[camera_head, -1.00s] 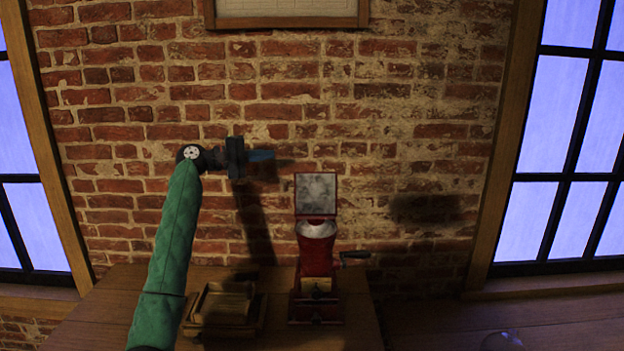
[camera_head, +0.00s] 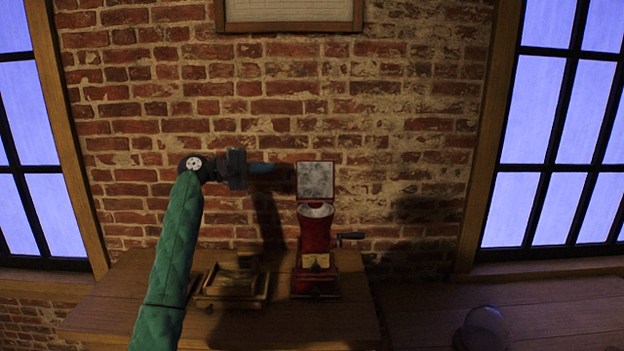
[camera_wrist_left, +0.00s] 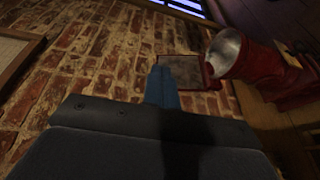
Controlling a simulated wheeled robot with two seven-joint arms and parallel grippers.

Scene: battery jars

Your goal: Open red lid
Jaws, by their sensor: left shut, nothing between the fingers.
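A red grinder-like device (camera_head: 316,240) with a side crank stands on the wooden cabinet. Its square lid (camera_head: 316,180) stands upright, showing a grey inner face with a red rim, above the pale funnel opening (camera_head: 316,210). In the left wrist view the lid (camera_wrist_left: 188,72) and the funnel (camera_wrist_left: 226,52) lie beyond the fingers. My left gripper (camera_head: 272,167) is shut and empty, just left of the lid at about its height. Its blue fingers (camera_wrist_left: 162,86) overlap the lid's edge in the wrist view; I cannot tell whether they touch. My right gripper is not in view.
A small brass and wood object (camera_head: 234,280) sits on the cabinet top (camera_head: 345,320), left of the red device. A glass dome (camera_head: 485,328) is on the lower surface at right. The brick wall stands close behind.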

